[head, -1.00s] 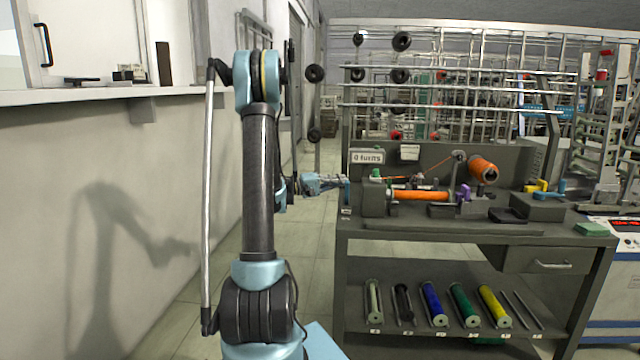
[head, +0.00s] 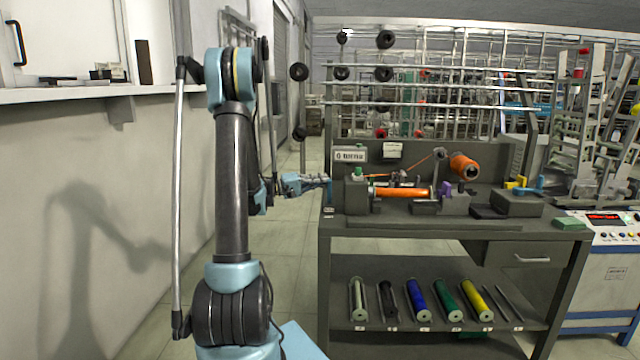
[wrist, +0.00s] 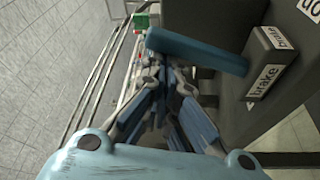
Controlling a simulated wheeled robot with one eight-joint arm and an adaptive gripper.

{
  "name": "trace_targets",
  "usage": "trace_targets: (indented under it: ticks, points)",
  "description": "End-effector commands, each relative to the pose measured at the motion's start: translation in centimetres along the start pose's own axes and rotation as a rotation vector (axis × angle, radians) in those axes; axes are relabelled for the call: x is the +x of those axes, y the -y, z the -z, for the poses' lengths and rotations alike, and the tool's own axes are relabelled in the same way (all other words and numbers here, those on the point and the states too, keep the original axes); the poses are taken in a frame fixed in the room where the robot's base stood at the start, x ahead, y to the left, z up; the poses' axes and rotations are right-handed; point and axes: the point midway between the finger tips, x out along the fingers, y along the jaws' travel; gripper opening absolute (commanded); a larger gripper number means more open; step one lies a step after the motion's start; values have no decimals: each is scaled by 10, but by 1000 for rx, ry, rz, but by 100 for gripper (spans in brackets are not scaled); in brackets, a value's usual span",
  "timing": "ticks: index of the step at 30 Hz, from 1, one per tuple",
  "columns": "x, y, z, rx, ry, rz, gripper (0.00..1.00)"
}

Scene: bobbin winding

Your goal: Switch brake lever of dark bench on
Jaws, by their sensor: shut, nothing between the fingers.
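The dark bench (head: 325,262) stands right of my arm in the head view. A small blue bar, which looks like the brake lever (head: 329,192), shows at its left end. In the wrist view a broad blue lever (wrist: 197,50) lies across the picture, just beyond my fingertips. A dark block with "brake" labels (wrist: 274,62) is right of it. My gripper (head: 316,183) is shut and empty beside the bench's left end. Its fingers (wrist: 165,82) also show in the wrist view, close to the lever; I cannot tell whether they touch it.
An orange bobbin (head: 402,193) lies in the winder on the bench top. Several coloured bobbins (head: 417,301) lie on the lower shelf. A white wall (head: 60,200) with a ledge is on the left. Free floor (head: 285,250) lies between wall and bench.

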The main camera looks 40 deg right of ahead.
Motion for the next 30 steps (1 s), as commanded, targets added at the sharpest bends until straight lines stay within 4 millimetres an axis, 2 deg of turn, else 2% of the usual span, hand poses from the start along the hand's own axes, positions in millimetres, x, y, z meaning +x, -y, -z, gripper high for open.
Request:
trace_targets:
  ticks: [5, 12, 24, 30]
  points:
    - [2, -1, 2, 0, 5, 0, 0]
    - [17, -4, 30, -2, 2, -1, 0]
    - [-61, -1, 31, -2, -6, 1, 0]
    - [-84, -1, 31, -1, -7, 2, 0]
